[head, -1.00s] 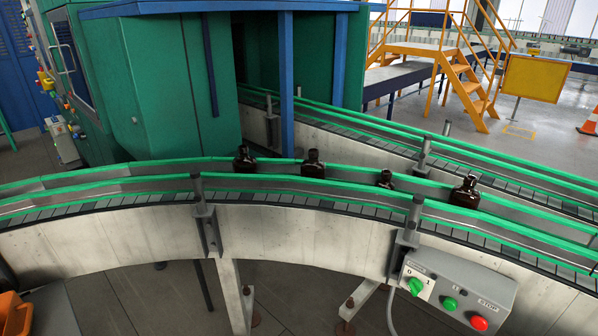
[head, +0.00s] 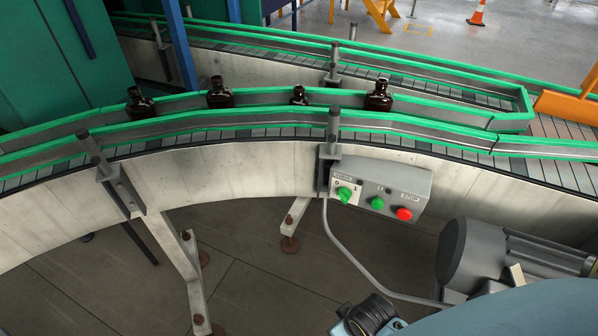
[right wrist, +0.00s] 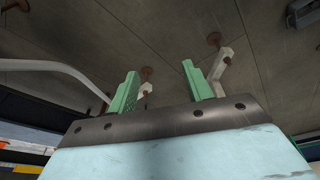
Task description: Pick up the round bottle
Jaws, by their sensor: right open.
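Several dark amber bottles stand upright in a row on the curved conveyor (head: 240,165) in the head view. From left to right they are a round-shouldered bottle (head: 140,106), a broader bottle (head: 219,97), a smaller bottle (head: 299,98) partly hidden by the near rail, and another broad bottle (head: 378,100). I cannot tell surely which is the round one. My right gripper (right wrist: 160,70) shows in the right wrist view with its two green fingers apart and nothing between them. It points over the floor and conveyor legs, with no bottle in that view. My left gripper is not in view.
Green guard rails (head: 270,112) run along both sides of the belt. A grey control box (head: 380,187) with green and red buttons hangs on the conveyor's near side. A grey motor (head: 490,255) sits at lower right. A second conveyor (head: 260,52) runs behind.

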